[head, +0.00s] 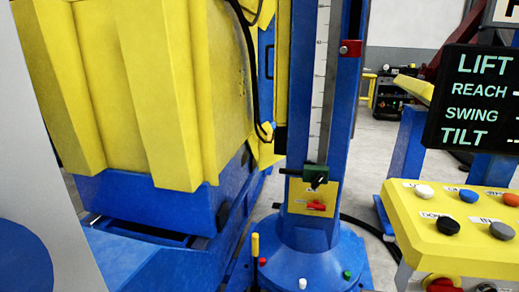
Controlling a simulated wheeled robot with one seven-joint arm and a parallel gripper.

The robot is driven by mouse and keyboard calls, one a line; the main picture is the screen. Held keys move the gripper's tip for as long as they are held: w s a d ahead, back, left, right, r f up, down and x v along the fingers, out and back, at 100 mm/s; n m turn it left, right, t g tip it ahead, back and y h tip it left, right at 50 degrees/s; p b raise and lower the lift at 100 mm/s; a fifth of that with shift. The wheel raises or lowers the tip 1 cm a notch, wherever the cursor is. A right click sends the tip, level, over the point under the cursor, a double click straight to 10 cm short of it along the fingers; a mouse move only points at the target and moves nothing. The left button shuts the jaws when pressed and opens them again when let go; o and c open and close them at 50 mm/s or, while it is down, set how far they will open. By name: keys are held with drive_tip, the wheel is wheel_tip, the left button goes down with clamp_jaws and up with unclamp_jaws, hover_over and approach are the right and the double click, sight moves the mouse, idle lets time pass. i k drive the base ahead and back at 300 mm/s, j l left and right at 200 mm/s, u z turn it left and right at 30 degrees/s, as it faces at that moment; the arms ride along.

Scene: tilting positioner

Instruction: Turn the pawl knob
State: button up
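A blue column (344,120) with a pale graduated scale (322,80) stands upright in the middle of the head view. Low on it is a yellow plate (298,205) carrying a small red knob (317,206), seemingly turned roughly crosswise. This may be the pawl knob; its label is too small to read. Just above sits a dark green block (311,172) with a black handle or pointer at its front and a dark rod to the left. My gripper is not in view, and nothing touches the red knob.
A yellow button box (470,258) with several coloured buttons stands at right, below a dark display (478,100) reading LIFT, REACH, SWING, TILT. A large yellow and blue machine (150,90) fills the left. Small coloured pegs stand on the column's round blue base (325,265).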

sight(316, 205)
drive_tip(key=i+u, duration=0.1)
drive_tip(key=i, duration=0.7)
drive_tip(key=i+l+u, duration=0.1)
drive_tip(key=i, duration=0.7)
